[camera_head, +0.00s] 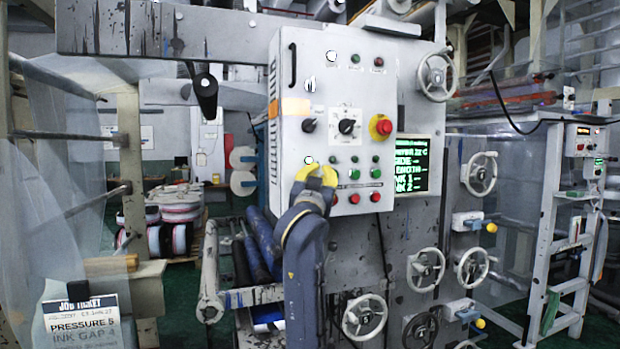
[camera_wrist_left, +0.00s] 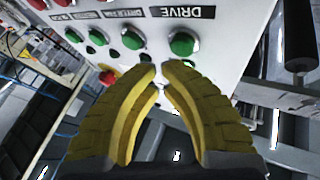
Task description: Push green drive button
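The green drive button (camera_wrist_left: 183,43) shows in the left wrist view on the white panel, beside the upside-down DRIVE label (camera_wrist_left: 180,12). My left gripper (camera_wrist_left: 160,67) is in front of the panel, its yellow fingertips close together with a narrow gap and nothing between them. The tips are just below the button in that view; I cannot tell whether they touch the panel. In the head view my left gripper (camera_head: 318,172) covers the left end of the lower button rows, and I cannot make out the drive button there. My right gripper is not in view.
The control panel (camera_head: 340,90) carries other green and red buttons and a red emergency stop (camera_head: 381,127). A display (camera_head: 412,165) and several handwheels (camera_head: 426,270) are to its right. A dark roller (camera_wrist_left: 299,40) lies at the right of the wrist view.

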